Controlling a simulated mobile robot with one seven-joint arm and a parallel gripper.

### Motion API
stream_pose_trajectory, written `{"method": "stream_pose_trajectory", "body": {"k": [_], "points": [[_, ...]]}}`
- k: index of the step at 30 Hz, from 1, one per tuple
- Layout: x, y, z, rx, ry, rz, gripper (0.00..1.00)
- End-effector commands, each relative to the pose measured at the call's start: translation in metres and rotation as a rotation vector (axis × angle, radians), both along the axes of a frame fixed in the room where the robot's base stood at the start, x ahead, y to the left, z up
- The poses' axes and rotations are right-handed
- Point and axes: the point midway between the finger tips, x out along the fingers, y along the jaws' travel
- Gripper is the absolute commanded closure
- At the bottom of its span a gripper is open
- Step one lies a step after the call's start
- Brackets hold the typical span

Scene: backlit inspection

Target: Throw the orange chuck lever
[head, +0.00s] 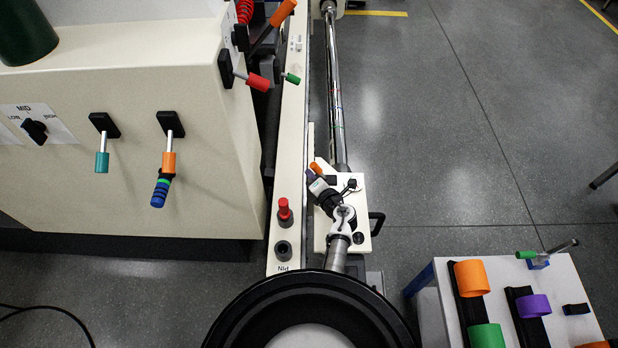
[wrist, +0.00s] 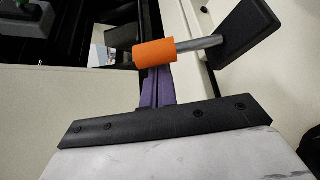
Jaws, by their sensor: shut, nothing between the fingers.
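An orange lever (head: 316,168) with a cylindrical grip stands on the cream carriage by the long steel bar. In the wrist view, its orange grip (wrist: 155,53) sits on a silver rod from a tilted black plate (wrist: 244,32). My gripper (wrist: 154,85) has purple fingers, shut and empty, with tips at the lower edge of the orange grip. I cannot tell whether they touch it. In the head view, my gripper (head: 310,175) is small and partly hidden by my wrist.
The cream housing at left has a teal lever (head: 102,160) and an orange lever (head: 168,162) with a striped blue end. Red (head: 258,82), green (head: 291,78) and another orange lever (head: 283,13) stand farther back. A white table (head: 560,262) stands at lower right.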

Motion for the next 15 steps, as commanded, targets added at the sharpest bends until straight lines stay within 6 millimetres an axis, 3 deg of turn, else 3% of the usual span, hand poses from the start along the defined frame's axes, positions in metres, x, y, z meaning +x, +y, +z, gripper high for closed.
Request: {"method": "stream_pose_trajectory", "body": {"k": [15], "points": [[0.0000,-0.0039,0.0024,0.053,0.000,-0.001,1.00]]}}
